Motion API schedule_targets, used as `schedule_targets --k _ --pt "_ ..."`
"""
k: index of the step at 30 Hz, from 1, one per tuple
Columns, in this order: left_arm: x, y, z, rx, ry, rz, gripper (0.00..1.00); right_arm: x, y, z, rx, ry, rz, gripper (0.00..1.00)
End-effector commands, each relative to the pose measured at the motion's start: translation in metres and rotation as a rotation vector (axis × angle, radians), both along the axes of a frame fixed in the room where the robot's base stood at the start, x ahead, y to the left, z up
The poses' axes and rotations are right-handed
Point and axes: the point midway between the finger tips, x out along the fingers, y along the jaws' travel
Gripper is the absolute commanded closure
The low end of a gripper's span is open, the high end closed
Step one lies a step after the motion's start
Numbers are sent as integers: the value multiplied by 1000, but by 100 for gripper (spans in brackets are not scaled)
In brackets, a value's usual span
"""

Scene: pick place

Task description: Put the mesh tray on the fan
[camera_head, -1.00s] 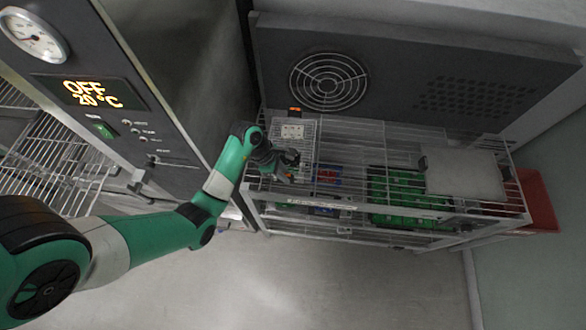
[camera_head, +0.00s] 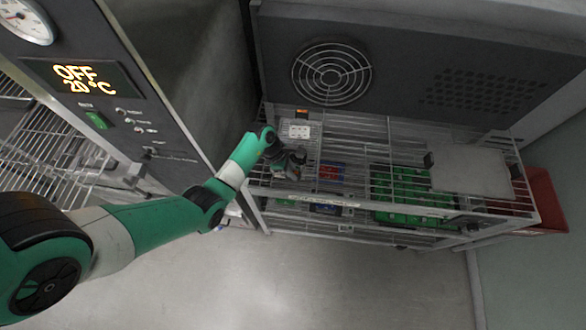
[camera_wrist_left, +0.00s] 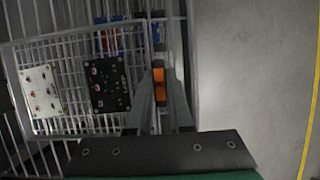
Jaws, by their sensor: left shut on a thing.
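The mesh tray (camera_head: 312,148) is a wire tray at the left end of the wire shelf in the head view. It carries a white board (camera_head: 299,131), and an orange piece (camera_head: 302,113) shows at its far edge. My left gripper (camera_head: 297,163) is at its near edge. In the left wrist view, my left gripper (camera_wrist_left: 159,90) is shut on an orange part at the edge of the mesh tray (camera_wrist_left: 70,122). A black board (camera_wrist_left: 110,84) also lies on the tray there. The round fan (camera_head: 332,74) with its ring grille is on the dark panel behind. My right gripper is not in view.
The wire shelf (camera_head: 345,203) also holds green boards (camera_head: 405,190), red and blue parts (camera_head: 329,173) and a pale flat plate (camera_head: 470,172). A red bin (camera_head: 545,200) stands at right. A dark cabinet with an OFF display (camera_head: 85,78) is at left.

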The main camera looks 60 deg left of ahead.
Motion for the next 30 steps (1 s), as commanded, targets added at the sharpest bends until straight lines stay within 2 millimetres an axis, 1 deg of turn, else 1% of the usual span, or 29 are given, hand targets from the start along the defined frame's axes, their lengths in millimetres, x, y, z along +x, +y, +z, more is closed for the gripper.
schedule_targets --k 1,5,6,13,16,20,27,30 --pt "0 0 -1 0 0 0 76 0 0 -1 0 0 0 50" --pt "0 0 -1 0 0 0 53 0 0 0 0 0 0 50" --pt "0 0 0 0 0 0 52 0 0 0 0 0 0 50" --pt "0 0 0 0 0 0 52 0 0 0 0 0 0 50" --pt "-1 1 6 1 -1 0 52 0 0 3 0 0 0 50" --pt "-6 6 27 1 -4 2 52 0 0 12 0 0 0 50" --pt "-24 20 81 2 -3 2 52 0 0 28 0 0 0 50" --pt "-30 24 98 2 -3 2 52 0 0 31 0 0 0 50"
